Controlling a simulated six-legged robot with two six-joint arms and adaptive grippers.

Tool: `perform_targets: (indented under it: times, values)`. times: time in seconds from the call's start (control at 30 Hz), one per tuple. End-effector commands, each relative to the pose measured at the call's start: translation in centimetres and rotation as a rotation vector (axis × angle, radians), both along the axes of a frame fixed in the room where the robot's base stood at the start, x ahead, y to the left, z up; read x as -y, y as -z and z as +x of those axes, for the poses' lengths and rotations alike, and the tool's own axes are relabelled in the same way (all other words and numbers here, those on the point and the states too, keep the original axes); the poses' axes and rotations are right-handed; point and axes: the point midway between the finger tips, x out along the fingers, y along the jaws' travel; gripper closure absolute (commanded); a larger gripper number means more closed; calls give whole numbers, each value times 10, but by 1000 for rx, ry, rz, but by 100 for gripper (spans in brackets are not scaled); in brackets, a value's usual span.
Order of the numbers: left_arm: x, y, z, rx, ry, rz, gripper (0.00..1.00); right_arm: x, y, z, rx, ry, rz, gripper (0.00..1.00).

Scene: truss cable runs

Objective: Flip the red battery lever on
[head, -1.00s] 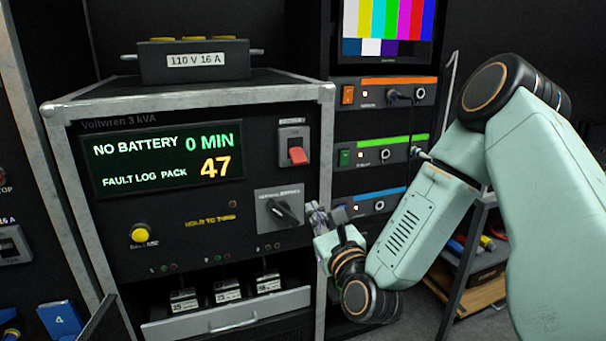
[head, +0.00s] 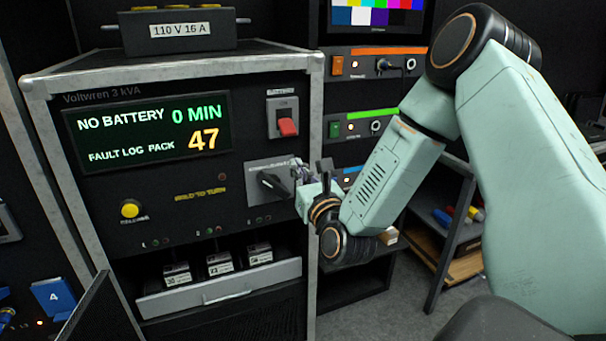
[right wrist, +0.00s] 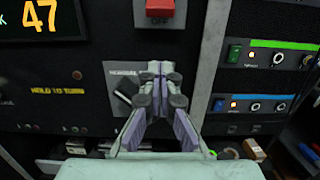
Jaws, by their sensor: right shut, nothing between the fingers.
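The red battery lever (head: 288,127) sits on a grey plate at the upper right of the black power unit's front, and it points down. It also shows at the top of the right wrist view (right wrist: 160,8). My right gripper (head: 298,170) is shut and empty, below the lever and at the right side of the black rotary knob (head: 272,184). In the right wrist view my right gripper (right wrist: 160,68) covers part of the knob's plate. Whether it touches the knob I cannot tell. My left gripper is not in view.
The unit's screen (head: 148,139) reads NO BATTERY, 0 MIN, FAULT LOG PACK 47. A yellow button (head: 130,209) is at lower left. An open drawer (head: 220,289) with several packs juts out below. A rack with coloured switches (head: 375,65) stands to the right.

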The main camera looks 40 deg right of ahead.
Motion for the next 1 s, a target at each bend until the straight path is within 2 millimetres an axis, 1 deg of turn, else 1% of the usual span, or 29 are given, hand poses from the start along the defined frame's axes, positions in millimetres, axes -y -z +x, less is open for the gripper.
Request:
perform_targets:
  times: [0.03,0.1,0.33,0.4,0.5,0.63,0.77,1.0]
  values:
    - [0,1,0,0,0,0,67,2,-2,10,2,-1,-5,100]
    - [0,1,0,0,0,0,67,5,-3,21,1,-2,-4,100]
    - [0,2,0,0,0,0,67,14,-8,53,1,-2,-3,100]
    - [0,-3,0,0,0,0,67,14,-18,46,1,0,4,100]
    - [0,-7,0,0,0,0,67,12,-29,41,1,0,4,100]
    - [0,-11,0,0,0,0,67,11,-39,36,0,1,3,100]
    - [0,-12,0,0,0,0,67,9,-43,33,0,0,1,100]
    - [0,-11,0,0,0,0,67,9,-43,33,-1,-1,0,100]
